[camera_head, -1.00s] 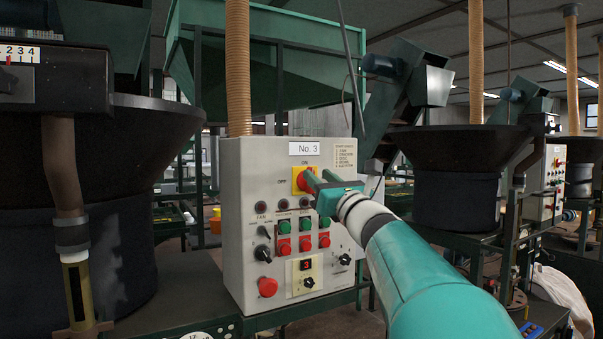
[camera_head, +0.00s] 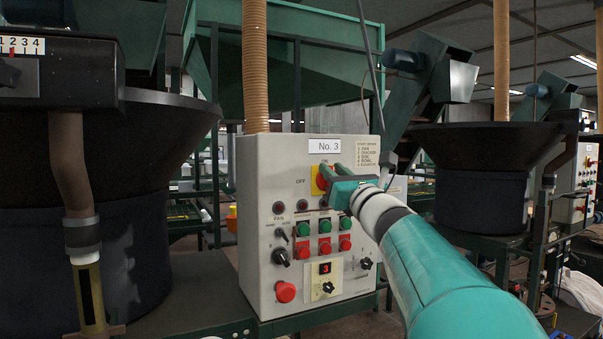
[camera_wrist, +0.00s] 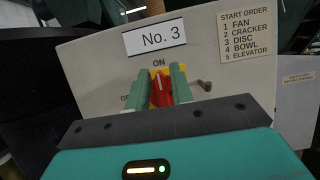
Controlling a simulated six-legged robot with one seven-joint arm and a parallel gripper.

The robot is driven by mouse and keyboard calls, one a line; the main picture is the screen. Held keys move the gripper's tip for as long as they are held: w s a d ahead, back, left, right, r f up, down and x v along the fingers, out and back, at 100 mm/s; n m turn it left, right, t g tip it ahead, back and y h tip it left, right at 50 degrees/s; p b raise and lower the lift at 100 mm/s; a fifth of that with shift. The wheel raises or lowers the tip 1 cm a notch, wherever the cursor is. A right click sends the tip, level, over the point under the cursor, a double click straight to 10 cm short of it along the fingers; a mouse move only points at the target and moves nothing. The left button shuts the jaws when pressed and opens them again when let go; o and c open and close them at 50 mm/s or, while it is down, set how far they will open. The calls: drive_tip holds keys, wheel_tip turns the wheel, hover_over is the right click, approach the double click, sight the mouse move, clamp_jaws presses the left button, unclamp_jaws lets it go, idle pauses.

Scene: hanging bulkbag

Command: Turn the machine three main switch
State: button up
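The No. 3 control box (camera_head: 262,225) is a grey panel standing left of centre in the head view. Its main switch (camera_head: 319,181) is a red handle on a yellow plate, largely hidden behind my gripper there. In the wrist view the red handle (camera_wrist: 164,91) stands upright below the "ON" label, on the yellow plate. My gripper (camera_head: 328,174) reaches the switch from the right. In the wrist view its two green fingers (camera_wrist: 161,88) stand on either side of the handle, close to it. Whether they touch the handle is not clear.
A start-order label (camera_wrist: 247,36) sits at the panel's upper right. Push buttons (camera_head: 324,237), small knobs and a red stop button (camera_head: 285,291) lie below the switch. Large dark hoppers (camera_head: 480,160) stand either side.

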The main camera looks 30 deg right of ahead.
clamp_jaws()
drive_tip(key=shift+a+n+y, duration=0.1)
drive_tip(key=shift+n+y, duration=0.3)
drive_tip(key=shift+n, duration=0.2)
drive_tip(key=n+y, duration=0.1)
drive_tip(key=n, duration=0.2)
drive_tip(key=n+g+y, duration=0.1)
drive_tip(key=n+y, duration=0.1)
drive_tip(key=n, duration=0.2)
drive_tip(key=a+n+y, duration=0.1)
drive_tip(key=n, duration=0.2)
drive_tip(key=shift+a+f+g+y, duration=0.1)
drive_tip(key=shift+f+g+y, duration=0.2)
drive_tip(key=shift+f+y, duration=0.1)
drive_tip(key=n, duration=0.2)
drive_tip(key=n+g+y, duration=0.1)
drive_tip(key=n, duration=0.1)
drive_tip(key=n+g, duration=0.1)
drive_tip(key=n, duration=0.1)
drive_tip(key=shift+a+f, duration=0.25)
drive_tip(key=n+g, duration=0.1)
drive_tip(key=n, duration=0.1)
drive_tip(key=n+g, duration=0.1)
drive_tip(key=n, duration=0.2)
drive_tip(key=shift+f, duration=0.4)
